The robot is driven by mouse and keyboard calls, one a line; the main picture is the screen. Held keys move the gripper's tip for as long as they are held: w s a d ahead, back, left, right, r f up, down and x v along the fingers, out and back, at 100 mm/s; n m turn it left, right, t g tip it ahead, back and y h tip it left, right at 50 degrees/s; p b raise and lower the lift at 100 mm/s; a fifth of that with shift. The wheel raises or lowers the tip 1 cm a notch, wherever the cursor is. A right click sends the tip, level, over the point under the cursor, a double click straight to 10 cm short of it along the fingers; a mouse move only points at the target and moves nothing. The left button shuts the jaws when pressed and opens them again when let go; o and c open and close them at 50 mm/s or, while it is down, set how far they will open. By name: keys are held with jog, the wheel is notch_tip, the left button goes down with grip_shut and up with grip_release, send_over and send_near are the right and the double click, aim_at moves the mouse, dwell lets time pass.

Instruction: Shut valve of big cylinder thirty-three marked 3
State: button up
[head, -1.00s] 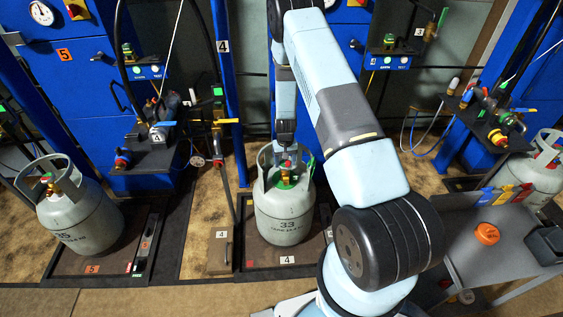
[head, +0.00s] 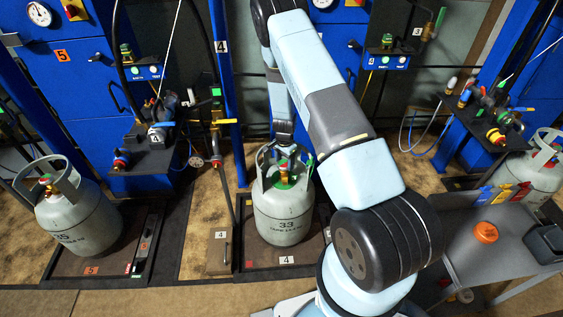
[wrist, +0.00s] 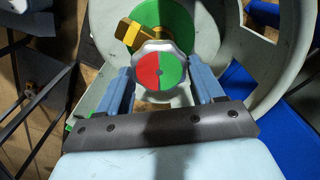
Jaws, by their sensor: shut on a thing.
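The grey cylinder 33 (head: 283,212) stands upright on the scale (head: 262,258) marked 4. Its open collar (head: 262,170) rises around the valve. The valve handwheel (wrist: 161,72) has a white ribbed rim and a half red, half green face, red on the left in the wrist view. A brass fitting (wrist: 130,33) and a green disc (wrist: 165,18) show behind it. My gripper (wrist: 160,80) is shut on the handwheel, one blue finger at each side. In the head view my gripper (head: 284,153) reaches down inside the collar, and the handwheel is hardly distinguishable there.
Cylinder 35 (head: 80,218) stands on scale 5 at left. Another cylinder (head: 540,170) stands at right. A grey table (head: 485,262) holds an orange puck (head: 486,232) and coloured tags. A blue post (head: 222,90) and hoses stand left of my arm.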

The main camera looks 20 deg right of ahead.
aim_at(283, 163)
jog(key=m, duration=0.5)
jog(key=shift+w+a+r, duration=0.1)
jog(key=shift+a, duration=0.3)
dwell(0.4)
jog(key=o, duration=0.8)
jog(key=shift+o, duration=1.2)
jog(key=shift+d, duration=0.15)
notch_tip(283, 163, up, 14)
jog(key=shift+f, duration=0.2)
jog(key=shift+r, duration=0.1)
